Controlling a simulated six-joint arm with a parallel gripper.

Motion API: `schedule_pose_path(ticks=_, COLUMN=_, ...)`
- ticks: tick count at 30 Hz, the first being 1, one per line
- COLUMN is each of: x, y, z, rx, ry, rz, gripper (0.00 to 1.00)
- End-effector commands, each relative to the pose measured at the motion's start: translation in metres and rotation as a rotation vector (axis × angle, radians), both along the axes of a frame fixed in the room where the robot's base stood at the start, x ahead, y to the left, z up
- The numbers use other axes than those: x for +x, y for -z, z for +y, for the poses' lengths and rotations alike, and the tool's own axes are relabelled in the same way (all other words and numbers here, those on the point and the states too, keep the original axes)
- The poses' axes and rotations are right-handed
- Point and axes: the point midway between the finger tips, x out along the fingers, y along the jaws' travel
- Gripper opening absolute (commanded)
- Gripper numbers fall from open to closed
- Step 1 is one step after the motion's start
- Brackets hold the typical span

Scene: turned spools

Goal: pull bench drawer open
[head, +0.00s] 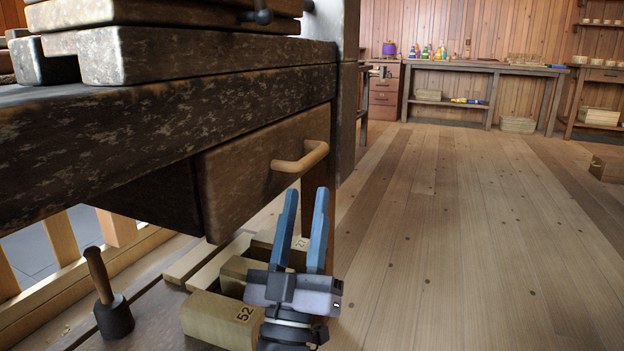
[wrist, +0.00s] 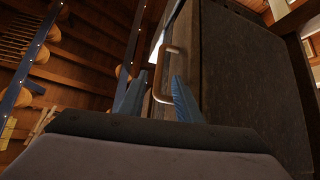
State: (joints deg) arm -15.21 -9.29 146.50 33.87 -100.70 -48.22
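The bench drawer (head: 240,172) sits under the thick, worn top of the bench (head: 150,125). Its brown front carries a pale wooden bar handle (head: 301,157). I cannot tell whether the drawer stands slightly out. My gripper (head: 306,192) points up, just below the handle, with its two blue fingers apart and nothing held. In the wrist view the handle (wrist: 174,50) lies ahead, its near end between the open fingers (wrist: 159,80) in the picture. Contact with the handle cannot be made out. The drawer front also shows in the wrist view (wrist: 188,55).
Wooden blocks (head: 222,319), one marked 52, lie under the bench beside my gripper. A mallet (head: 110,300) stands at lower left. A bench leg (head: 318,190) is behind the fingers. The plank floor (head: 460,220) to the right is largely clear.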

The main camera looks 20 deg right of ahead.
Motion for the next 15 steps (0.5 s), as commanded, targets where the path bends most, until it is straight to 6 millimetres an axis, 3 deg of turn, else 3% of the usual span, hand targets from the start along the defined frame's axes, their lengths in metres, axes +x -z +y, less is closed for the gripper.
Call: schedule_pose_path(ticks=15, x=0.007, y=-0.013, z=-0.004, rx=-0.002, ry=0.003, rz=0.001, gripper=0.31)
